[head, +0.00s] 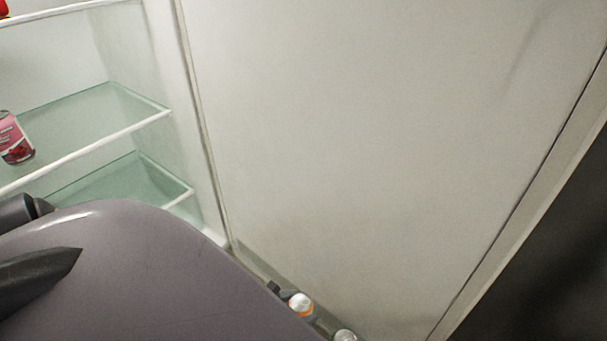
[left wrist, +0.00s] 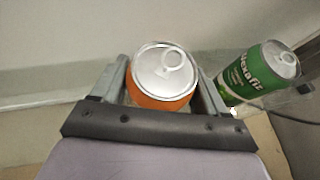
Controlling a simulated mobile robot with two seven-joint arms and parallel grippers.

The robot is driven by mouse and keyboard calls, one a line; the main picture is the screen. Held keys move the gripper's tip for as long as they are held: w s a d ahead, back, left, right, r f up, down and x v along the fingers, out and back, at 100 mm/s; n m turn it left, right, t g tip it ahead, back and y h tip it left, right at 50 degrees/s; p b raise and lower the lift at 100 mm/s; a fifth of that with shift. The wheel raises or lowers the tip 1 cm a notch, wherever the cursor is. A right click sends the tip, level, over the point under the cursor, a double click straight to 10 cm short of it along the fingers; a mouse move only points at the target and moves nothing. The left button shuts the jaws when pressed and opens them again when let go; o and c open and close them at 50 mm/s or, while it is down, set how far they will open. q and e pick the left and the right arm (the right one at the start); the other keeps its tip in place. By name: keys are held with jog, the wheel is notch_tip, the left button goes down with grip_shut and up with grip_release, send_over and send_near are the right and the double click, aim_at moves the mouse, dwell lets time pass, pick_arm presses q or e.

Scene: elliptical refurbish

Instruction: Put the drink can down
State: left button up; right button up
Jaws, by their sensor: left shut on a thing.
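The drink can with an orange body and silver top (left wrist: 160,85) sits between the two fingers of my left gripper (left wrist: 163,80), which is shut on it. The can also shows small at the bottom of the head view (head: 302,304), beside the open fridge door, with a dark finger to its left. My arm hides most of the gripper there. The can's base is hidden, so I cannot tell whether it touches a surface. My right gripper is not in view.
The fridge door (head: 370,150) fills the head view's middle. Glass shelves (head: 95,115) are at left, and a pink-red can (head: 15,138) stands on one.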

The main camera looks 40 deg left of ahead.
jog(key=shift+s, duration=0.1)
pick_arm(q)
jog(key=o, duration=1.3)
jog(key=shift+f, duration=0.1)
jog(key=shift+s, duration=0.1)
jog(key=shift+s+a+r, duration=0.1)
jog(key=shift+s+r, duration=0.1)
jog(key=shift+r, duration=0.15)
jog(key=p+v, duration=0.4)
jog(key=v, duration=0.7)
jog(key=shift+s+p, duration=0.25)
jog(key=shift+p, duration=0.15)
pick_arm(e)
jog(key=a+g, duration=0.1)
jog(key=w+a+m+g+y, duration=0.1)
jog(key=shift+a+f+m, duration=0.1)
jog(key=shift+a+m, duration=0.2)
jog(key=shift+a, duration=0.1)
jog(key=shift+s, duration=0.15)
